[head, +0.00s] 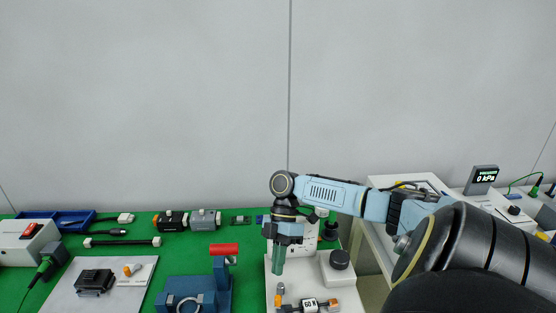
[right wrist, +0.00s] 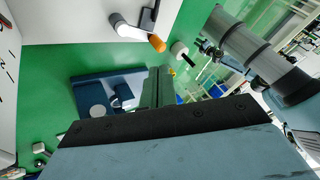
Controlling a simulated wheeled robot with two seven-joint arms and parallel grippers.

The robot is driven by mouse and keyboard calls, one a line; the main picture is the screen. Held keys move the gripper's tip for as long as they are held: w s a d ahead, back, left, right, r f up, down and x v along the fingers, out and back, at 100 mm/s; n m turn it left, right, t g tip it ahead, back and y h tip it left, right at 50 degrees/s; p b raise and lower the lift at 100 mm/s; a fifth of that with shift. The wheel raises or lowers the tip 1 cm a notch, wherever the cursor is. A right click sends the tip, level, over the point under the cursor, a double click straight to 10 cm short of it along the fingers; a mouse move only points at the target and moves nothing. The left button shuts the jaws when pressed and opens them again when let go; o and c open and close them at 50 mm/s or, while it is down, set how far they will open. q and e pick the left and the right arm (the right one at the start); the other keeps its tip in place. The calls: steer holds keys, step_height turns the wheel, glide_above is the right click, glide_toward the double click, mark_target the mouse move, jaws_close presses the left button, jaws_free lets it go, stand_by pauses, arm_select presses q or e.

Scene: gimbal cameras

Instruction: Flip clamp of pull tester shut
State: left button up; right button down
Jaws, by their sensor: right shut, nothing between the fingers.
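The pull tester appears to be the white-based device (head: 352,298) with a small "60 N" display, low in the head view. Beside the display is a small upright part with an orange tip (head: 281,288), which may be its clamp lever. In the right wrist view, a grey lever with an orange tip (right wrist: 157,43) juts from a white surface over the green mat. My right gripper (head: 278,272) points down over the tester's left side, close above the orange-tipped part. Its fingers are shut and empty. Contact cannot be told. My left gripper is out of view.
A blue fixture with a red handle (head: 224,249) stands left of the tester. A dark round knob (head: 340,260) is at its right. A grey plate (head: 66,290) with a black connector lies at left. Cables and a blue tray (head: 38,216) lie behind on the green mat.

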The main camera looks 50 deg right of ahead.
steer(key=shift+r, duration=2.1)
steer(key=shift+r, duration=0.1)
